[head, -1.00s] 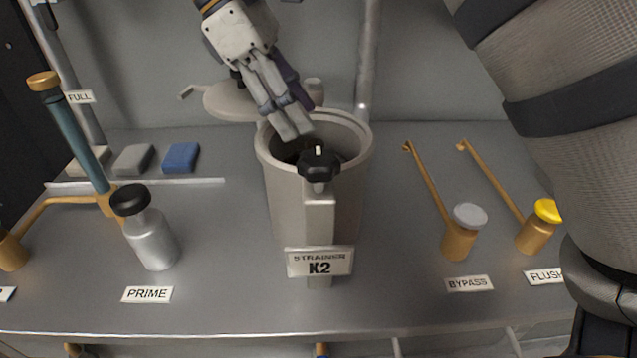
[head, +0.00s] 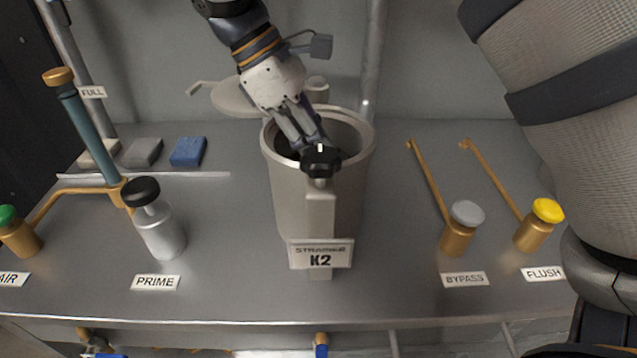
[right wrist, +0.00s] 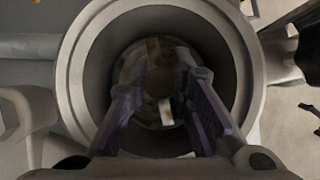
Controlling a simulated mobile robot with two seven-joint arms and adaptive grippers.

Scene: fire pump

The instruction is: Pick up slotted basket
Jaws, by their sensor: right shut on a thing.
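The strainer housing (head: 287,200), a grey open-topped pot labelled K2, stands in the middle of the bench. My right gripper (head: 306,142) reaches down through its mouth, its fingertips hidden behind the front rim and black knob. In the right wrist view the pot's wide rim (right wrist: 74,80) surrounds the purple-sided fingers. The slotted basket (right wrist: 127,68) appears as a dim round shape with brownish patches low inside the pot. The right gripper (right wrist: 172,88) is shut on the basket, though the grip itself is dark. My left gripper is not in view.
The round lid (head: 240,97) is swung open behind the pot. A black knob (head: 320,160) stands at its front. The PRIME bottle (head: 160,232) is to the left; BYPASS (head: 457,230) and FLUSH (head: 535,228) valves are to the right. Bare bench lies between them.

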